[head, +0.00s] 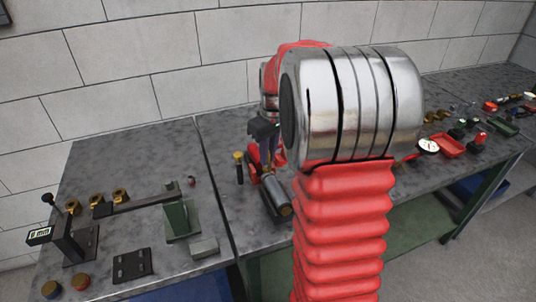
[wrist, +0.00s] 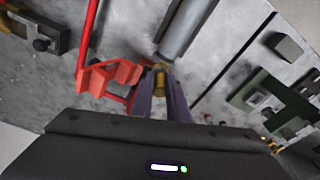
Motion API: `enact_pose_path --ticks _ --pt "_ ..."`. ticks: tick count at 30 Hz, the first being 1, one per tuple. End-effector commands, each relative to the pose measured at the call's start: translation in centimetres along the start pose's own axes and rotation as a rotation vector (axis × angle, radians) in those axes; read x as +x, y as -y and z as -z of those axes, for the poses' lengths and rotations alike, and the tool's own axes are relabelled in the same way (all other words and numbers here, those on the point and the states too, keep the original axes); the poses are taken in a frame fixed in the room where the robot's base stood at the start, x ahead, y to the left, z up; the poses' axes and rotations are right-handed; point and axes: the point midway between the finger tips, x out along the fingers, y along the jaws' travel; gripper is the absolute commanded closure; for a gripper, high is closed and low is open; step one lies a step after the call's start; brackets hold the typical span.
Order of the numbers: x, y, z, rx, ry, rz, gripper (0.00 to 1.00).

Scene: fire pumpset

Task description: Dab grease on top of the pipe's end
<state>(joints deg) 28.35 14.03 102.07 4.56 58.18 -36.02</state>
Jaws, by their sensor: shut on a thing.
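The grey pipe (wrist: 186,28) lies on the bench in the wrist view, its near end just beyond my fingertips. In the head view the pipe (head: 277,194) lies below my gripper (head: 268,147), partly hidden by my arm. The wrist view shows my gripper (wrist: 159,80) with its purple fingers shut on a small brass-coloured thing (wrist: 160,84). Most of that held thing is hidden between the fingers, so I cannot tell what it is. Its tip looks close to the pipe's end; I cannot tell if they touch. No grease can be made out.
A red stand (wrist: 110,76) is left of the fingers. A dark post with a yellow top (head: 239,167) stands left of the pipe. A green block with a long bar (head: 180,217) and brass fittings (head: 97,200) are at the left. A red tray (head: 451,146) is at the right.

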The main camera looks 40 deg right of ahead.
Motion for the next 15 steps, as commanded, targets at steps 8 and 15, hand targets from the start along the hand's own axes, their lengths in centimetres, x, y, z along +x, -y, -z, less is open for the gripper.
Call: enact_pose_path --ticks 8,15 --pt "-0.1 0.3 -0.8 0.0 0.0 0.0 1.0" --pt "-0.2 0.5 -1.5 0.0 -0.001 -0.001 1.0"
